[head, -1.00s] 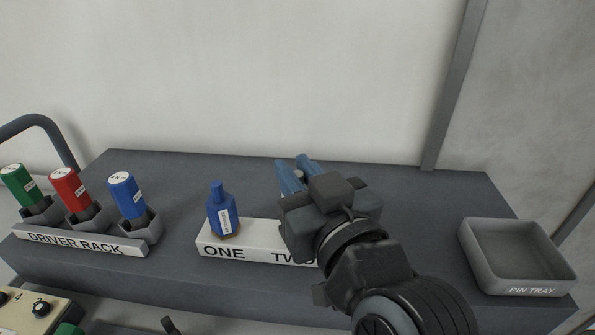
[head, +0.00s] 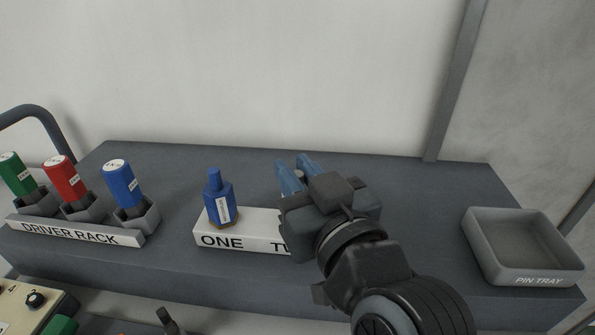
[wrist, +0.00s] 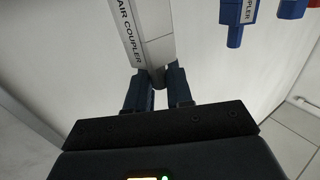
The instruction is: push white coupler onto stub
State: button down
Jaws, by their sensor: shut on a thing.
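My gripper (head: 292,165) is above the bench near the middle of the head view, its blue fingers pointing away toward the pale wall. In the wrist view, my gripper (wrist: 158,76) is shut on a long white-grey coupler (wrist: 157,26). Its side carries the label "AIR COUPLER", and it runs out of the top of the picture. In the head view only a small pale bit shows between the fingers. I cannot make out a stub in either view.
A white block (head: 242,232) marked ONE holds a blue bottle-shaped piece (head: 219,202); my arm hides its right end. A driver rack (head: 75,232) stands left, a pin tray (head: 525,280) right. The wrist view shows blue (wrist: 235,22) and red (wrist: 291,9) pieces.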

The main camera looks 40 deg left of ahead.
jog(key=c, duration=0.9)
grip_release()
jog(key=shift+f, duration=0.1)
jog(key=b+v, duration=0.1)
jog(key=v, duration=0.6)
jog(key=shift+s+d, duration=0.15)
jog(key=shift+d, duration=0.2)
